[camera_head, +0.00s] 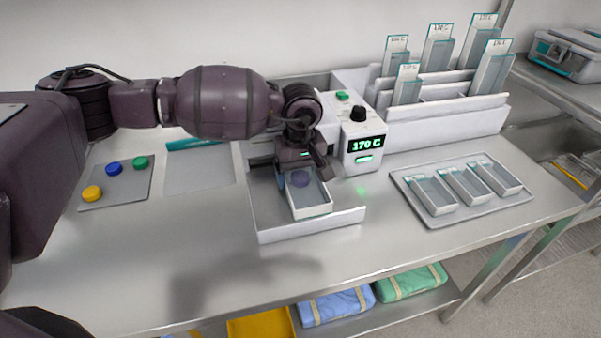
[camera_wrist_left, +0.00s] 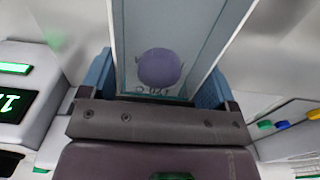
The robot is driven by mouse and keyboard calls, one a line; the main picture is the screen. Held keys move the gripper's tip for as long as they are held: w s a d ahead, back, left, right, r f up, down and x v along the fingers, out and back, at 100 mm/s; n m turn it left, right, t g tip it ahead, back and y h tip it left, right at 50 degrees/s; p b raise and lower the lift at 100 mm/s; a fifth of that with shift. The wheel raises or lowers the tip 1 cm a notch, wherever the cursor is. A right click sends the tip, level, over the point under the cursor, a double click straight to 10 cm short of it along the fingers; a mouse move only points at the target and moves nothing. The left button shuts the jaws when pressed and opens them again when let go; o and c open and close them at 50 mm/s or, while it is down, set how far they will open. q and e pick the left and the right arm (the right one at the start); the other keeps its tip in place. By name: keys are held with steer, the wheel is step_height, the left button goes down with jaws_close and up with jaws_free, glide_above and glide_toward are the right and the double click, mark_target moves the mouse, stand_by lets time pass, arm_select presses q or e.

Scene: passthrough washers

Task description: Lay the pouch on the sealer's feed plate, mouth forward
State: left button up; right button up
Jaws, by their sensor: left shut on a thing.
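The pouch (camera_head: 312,203) is clear with a pale rim and a purple disc (camera_head: 300,178) inside. My left gripper (camera_head: 297,178) is shut on its end nearest the sealer (camera_head: 363,142), which reads 170 C. The pouch is over the feed plate (camera_head: 262,212), its other end toward the plate's front edge; I cannot tell whether it touches the plate. In the left wrist view, blue fingers (camera_wrist_left: 155,85) flank the pouch (camera_wrist_left: 207,35) and the purple disc (camera_wrist_left: 160,68) shows through it. The pouch's mouth is not clear. My right gripper is out of view.
A tray (camera_head: 435,217) with three filled-looking pouches lies to the right. A rack (camera_head: 450,125) of labelled pouches stands behind it. At left, a grey mat (camera_head: 115,197) holds yellow, blue and green discs, beside a pale sheet (camera_head: 200,172). The front of the bench is clear.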

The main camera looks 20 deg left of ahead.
mark_target(301, 173)
arm_select(q)
steer(key=shift+f, duration=0.15)
steer(key=o, duration=0.8)
steer(key=shift+c, duration=0.2)
steer(key=shift+r, duration=0.35)
step_height(301, 173, up, 12)
steer(key=shift+f, duration=0.15)
steer(key=shift+p, duration=0.3)
